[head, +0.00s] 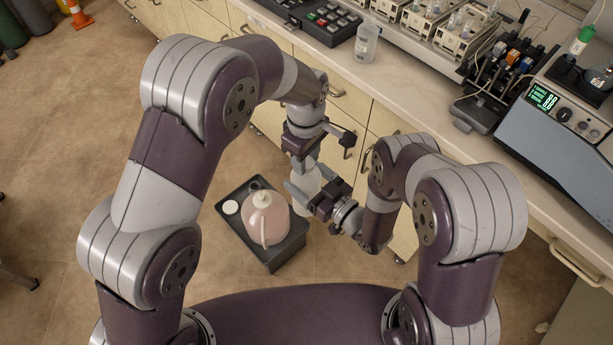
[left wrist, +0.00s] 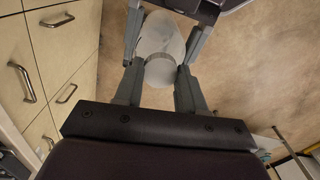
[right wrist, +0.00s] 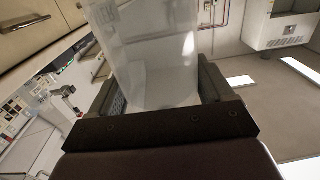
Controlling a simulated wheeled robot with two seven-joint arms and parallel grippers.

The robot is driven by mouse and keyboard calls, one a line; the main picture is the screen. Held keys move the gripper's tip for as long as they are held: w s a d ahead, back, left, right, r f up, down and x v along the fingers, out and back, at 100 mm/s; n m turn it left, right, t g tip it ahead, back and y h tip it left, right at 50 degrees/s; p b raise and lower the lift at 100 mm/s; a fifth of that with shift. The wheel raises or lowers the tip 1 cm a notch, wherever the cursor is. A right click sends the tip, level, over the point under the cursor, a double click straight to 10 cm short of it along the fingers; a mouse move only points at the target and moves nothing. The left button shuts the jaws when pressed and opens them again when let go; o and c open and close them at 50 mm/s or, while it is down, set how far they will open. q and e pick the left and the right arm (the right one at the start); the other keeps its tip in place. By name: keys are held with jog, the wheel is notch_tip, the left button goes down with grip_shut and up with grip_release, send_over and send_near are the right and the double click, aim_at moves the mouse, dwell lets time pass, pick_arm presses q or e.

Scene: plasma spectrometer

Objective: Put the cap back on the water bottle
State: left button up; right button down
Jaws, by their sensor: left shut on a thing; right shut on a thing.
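The translucent white bottle (head: 305,192) is held in the air between my two arms in the head view. My right gripper (head: 309,198) is shut around its body, which fills the space between the fingers in the right wrist view (right wrist: 155,60). My left gripper (head: 303,165) points down at the bottle's top. In the left wrist view its fingertips are shut on a pale, round cap-like piece (left wrist: 160,72) at the end of the bottle (left wrist: 160,40). Whether this piece is seated on the neck or just above it, I cannot tell.
A dark tray (head: 270,260) below holds a pinkish jug (head: 265,215) and a white disc (head: 231,207). The bench at upper right carries a clear bottle (head: 367,42), a keypad device (head: 318,18), sample racks (head: 425,18) and a blue-grey instrument (head: 550,120). Drawers line its front.

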pick_arm(q)
jog(key=m, duration=0.4)
jog(key=shift+m, duration=0.3)
jog(key=m, duration=0.3)
jog(key=shift+m, duration=0.4)
jog(key=m, duration=1.8)
jog(key=o, duration=1.2)
jog(key=shift+o, duration=0.2)
